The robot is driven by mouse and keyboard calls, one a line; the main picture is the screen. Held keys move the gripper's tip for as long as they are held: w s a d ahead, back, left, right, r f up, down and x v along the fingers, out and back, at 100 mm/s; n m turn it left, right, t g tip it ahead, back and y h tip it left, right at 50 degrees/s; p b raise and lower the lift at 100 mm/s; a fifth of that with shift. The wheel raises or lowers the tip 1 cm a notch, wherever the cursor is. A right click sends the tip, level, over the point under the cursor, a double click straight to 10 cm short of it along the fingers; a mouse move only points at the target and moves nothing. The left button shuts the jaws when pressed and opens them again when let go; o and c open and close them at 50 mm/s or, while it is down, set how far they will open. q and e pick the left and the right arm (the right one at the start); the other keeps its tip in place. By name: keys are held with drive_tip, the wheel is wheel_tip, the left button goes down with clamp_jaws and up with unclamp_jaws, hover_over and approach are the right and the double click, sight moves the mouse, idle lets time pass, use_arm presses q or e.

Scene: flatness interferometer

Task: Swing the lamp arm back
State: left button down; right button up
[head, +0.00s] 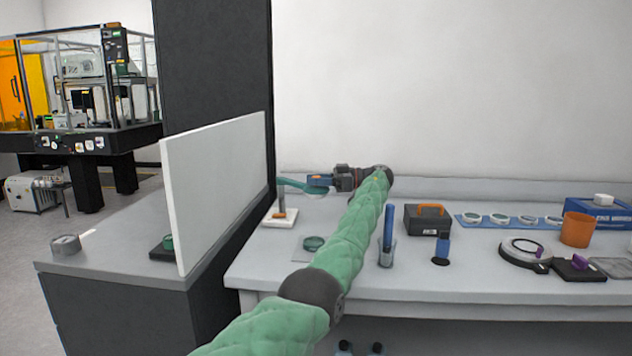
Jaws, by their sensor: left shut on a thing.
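The gripper hides part of the lamp arm, so the exact grip is hard to see. My right gripper is not in view.
A white upright panel (220,190) stands left. Right of my arm are a blue tool in a cup (387,252), a black case (427,219), a ring mount (523,253) and an orange cup (577,230).

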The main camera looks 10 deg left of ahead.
use_arm(q)
drive_tip(key=c, duration=1.2)
unclamp_jaws()
drive_tip(key=shift+o, duration=0.2)
